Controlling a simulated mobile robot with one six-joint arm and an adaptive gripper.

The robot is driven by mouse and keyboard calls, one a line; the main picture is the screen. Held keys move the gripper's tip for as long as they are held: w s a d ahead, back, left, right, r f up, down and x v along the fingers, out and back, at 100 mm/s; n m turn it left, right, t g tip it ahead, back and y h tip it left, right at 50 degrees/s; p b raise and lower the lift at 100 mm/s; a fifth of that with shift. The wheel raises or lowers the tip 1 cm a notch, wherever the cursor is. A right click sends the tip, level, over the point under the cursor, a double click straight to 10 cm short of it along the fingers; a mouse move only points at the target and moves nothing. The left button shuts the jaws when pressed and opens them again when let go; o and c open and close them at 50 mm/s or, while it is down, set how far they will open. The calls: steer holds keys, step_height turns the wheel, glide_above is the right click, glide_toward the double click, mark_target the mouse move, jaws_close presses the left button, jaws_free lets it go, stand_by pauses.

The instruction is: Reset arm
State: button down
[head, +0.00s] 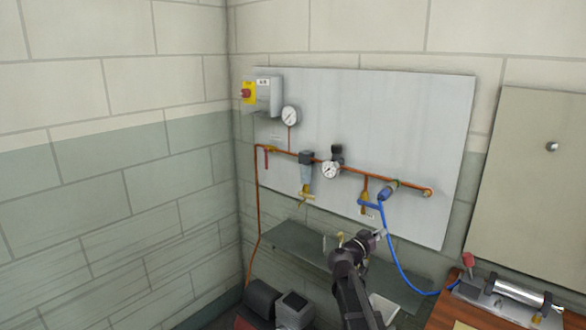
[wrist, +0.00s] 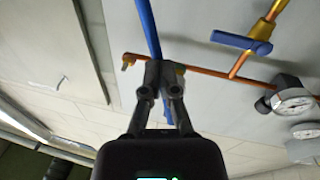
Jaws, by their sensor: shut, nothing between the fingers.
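My gripper (head: 377,236) is at the end of my dark arm in the lower middle of the head view, in front of the grey wall panel (head: 400,105). In the wrist view my gripper (wrist: 160,68) has its fingertips together, with nothing held. The fingertips overlap the copper pipe (head: 290,152) and the blue hose (head: 393,252) in the wrist view. I cannot tell how far apart they are in depth. The hose also shows in the wrist view (wrist: 147,25), running past the fingers.
The panel carries a yellow-and-red switch (head: 247,93), a gauge (head: 291,116), a regulator gauge (head: 330,169) and a blue valve handle (head: 370,204). A grey shelf (head: 293,244) lies below. A wooden table (head: 445,312) with a metal cylinder (head: 520,294) stands at the right.

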steer(key=s+f+n+g+y+p, duration=0.25)
steer(key=s+f+g+y, duration=0.5)
steer(key=s, duration=0.65)
steer(key=s+a+f+n+g+y+p, duration=0.1)
steer(key=s+a+f+n+g+y, duration=0.1)
steer(key=s+a, duration=0.3)
steer(key=s+a+f+n+g+y+p, duration=0.2)
steer(key=s+a+f+n+y, duration=0.1)
steer(key=s+a+n+y, duration=0.1)
steer(key=s+a+y, duration=0.1)
steer(key=s+a, duration=0.1)
steer(key=s, duration=0.1)
steer(key=shift+s+f+p, duration=0.3)
steer(key=shift+s+f, duration=0.05)
steer(key=shift+f, duration=0.05)
